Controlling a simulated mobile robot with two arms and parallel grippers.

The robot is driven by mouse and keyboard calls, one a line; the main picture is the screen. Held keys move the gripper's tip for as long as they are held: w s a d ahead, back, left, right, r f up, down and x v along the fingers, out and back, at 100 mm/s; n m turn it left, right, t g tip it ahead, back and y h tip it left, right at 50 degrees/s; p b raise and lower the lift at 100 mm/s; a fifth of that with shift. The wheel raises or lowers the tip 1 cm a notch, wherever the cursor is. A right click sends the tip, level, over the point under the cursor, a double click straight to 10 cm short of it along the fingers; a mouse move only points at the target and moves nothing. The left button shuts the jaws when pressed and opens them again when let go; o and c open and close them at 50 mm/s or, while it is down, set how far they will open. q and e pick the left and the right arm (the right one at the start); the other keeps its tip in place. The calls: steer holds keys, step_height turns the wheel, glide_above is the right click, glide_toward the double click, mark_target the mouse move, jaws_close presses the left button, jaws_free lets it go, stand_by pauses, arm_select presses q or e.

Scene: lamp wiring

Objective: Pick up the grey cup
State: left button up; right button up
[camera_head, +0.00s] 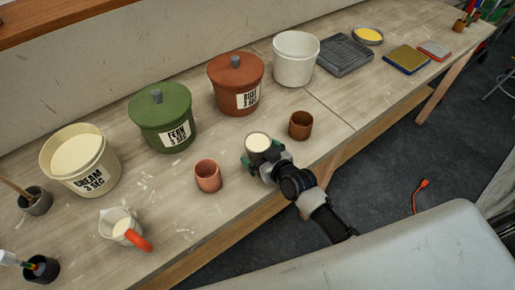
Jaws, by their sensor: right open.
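A small grey cup (258,143) with a pale cream inside stands upright near the front edge of the bench, between a pink cup and a brown cup. My right gripper (262,158) reaches in from the lower right and is open at the cup. Its fingers are close to the cup's near and side walls; whether they touch cannot be told. The lower part of the cup is partly hidden by the gripper. My left gripper is not in view.
The pink cup (208,178) stands left and the brown cup (301,126) right. Behind are a green lidded pot (163,125), a red lidded pot (236,84) and a white bucket (296,60). A jug (120,226) with an orange handle stands at lower left.

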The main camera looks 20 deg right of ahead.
steer(key=shift+c, duration=0.5)
steer(key=c, duration=1)
steer(key=shift+r, duration=0.1)
steer(key=shift+c, duration=0.7)
